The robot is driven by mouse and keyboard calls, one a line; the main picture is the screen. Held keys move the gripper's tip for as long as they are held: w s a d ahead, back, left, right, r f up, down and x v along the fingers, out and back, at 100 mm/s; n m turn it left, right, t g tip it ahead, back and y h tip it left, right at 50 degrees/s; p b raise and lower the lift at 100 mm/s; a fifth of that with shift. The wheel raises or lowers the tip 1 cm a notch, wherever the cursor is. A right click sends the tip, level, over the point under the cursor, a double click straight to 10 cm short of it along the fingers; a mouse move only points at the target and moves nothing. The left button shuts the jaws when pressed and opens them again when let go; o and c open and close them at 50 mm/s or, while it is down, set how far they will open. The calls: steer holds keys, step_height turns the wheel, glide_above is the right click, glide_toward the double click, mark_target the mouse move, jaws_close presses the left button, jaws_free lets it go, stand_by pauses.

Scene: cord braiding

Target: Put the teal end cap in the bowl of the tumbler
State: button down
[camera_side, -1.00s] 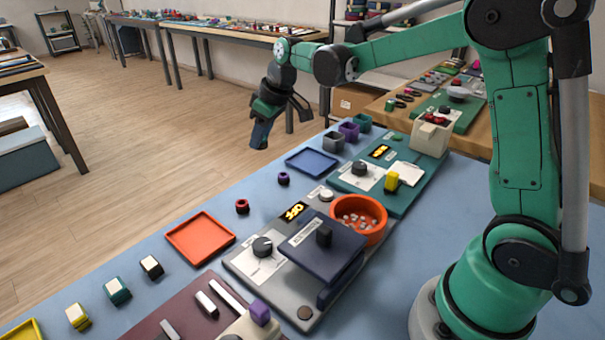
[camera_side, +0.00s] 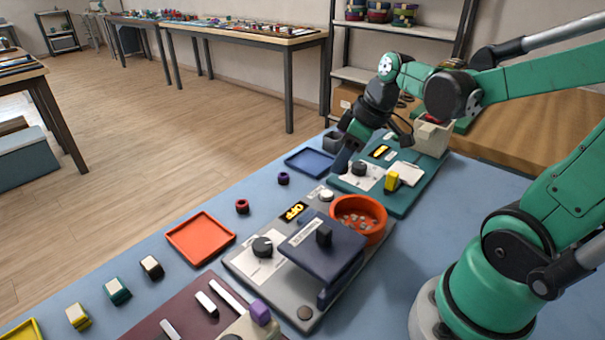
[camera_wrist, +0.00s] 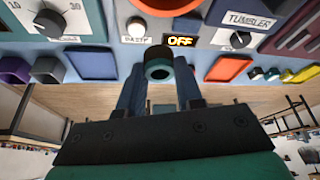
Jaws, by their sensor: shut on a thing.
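The teal end cap (camera_wrist: 158,63) is a short, dark teal ring with a hole. My gripper (camera_wrist: 158,75) is shut on it, with a finger on each side; the cap shows at the fingertips in the wrist view. In the side view my gripper (camera_side: 343,162) is in the air near the blue tray and the teal panel; I cannot make out the cap there. The tumbler's orange bowl (camera_side: 342,205) is open at the top and holds small grey pieces. It stands to the right of and nearer than my gripper. The bowl also shows in the wrist view (camera_wrist: 166,6).
The tumbler's grey base has a display (camera_side: 293,212) reading OFF and a navy plate (camera_side: 322,245) beside the bowl. An orange tray (camera_side: 201,239), a blue tray (camera_side: 310,162), a red ring (camera_side: 242,206) and a purple ring (camera_side: 283,178) lie along the table's left side.

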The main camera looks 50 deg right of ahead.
steer(key=s+f, duration=0.2)
steer(key=s, duration=0.1)
steer(key=s+f, duration=0.1)
steer(key=shift+s+a+f, duration=0.1)
steer(key=shift+s+a, duration=0.25)
steer(key=shift+s, duration=0.05)
steer(key=shift+s+f, duration=0.1)
steer(key=shift+f, duration=2.65)
steer(key=c, duration=0.5)
jaws_free()
